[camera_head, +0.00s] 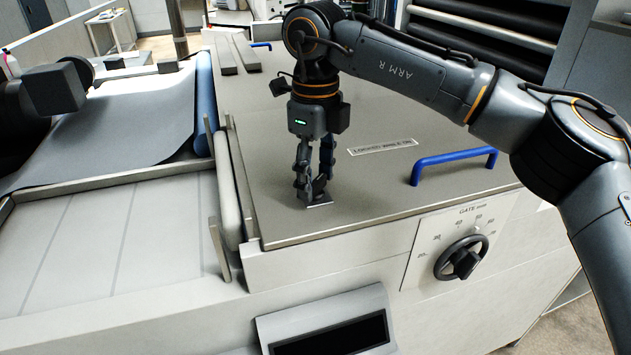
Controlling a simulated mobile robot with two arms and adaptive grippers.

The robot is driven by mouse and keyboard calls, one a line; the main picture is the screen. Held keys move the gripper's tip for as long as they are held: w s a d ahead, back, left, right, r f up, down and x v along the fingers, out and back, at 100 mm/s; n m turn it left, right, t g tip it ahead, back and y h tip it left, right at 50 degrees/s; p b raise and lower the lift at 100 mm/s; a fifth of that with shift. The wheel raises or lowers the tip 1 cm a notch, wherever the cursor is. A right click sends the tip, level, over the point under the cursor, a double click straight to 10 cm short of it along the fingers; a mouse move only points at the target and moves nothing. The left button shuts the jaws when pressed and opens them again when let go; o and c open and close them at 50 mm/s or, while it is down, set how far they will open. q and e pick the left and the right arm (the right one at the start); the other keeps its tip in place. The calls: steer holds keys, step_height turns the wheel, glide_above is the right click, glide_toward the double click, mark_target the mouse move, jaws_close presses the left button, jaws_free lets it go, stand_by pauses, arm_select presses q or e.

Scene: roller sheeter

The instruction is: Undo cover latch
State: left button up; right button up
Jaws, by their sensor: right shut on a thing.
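The flat metal cover (370,180) of the sheeter lies closed, with a blue handle (455,160) near its right front and a "LOCKED WHILE ON" label (382,147). The cover latch (319,202) shows as a small metal piece near the cover's front left edge. My right gripper (316,192) points straight down from above and is shut on the latch. Its fingers hide most of the latch, so I cannot tell which way it is turned. My left arm shows dark at the left edge, but its gripper fingers are not in view.
A gate knob (461,258) with a numbered dial is on the front panel, below the blue handle. A dark display (330,338) sticks out at the bottom.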

mark_target(316, 181)
steer(key=m+b, duration=0.1)
steer(key=m, duration=0.3)
steer(key=shift+f+m+b, duration=0.15)
steer(key=shift+m+b, duration=0.15)
steer(key=shift+b, duration=0.1)
steer(key=shift+m+b, duration=0.6)
steer(key=shift+m, duration=1.2)
steer(key=o, duration=1.2)
steer(key=shift+c, duration=0.2)
steer(key=shift+r, duration=0.2)
step_height(316, 181, up, 12)
steer(key=shift+f, duration=0.1)
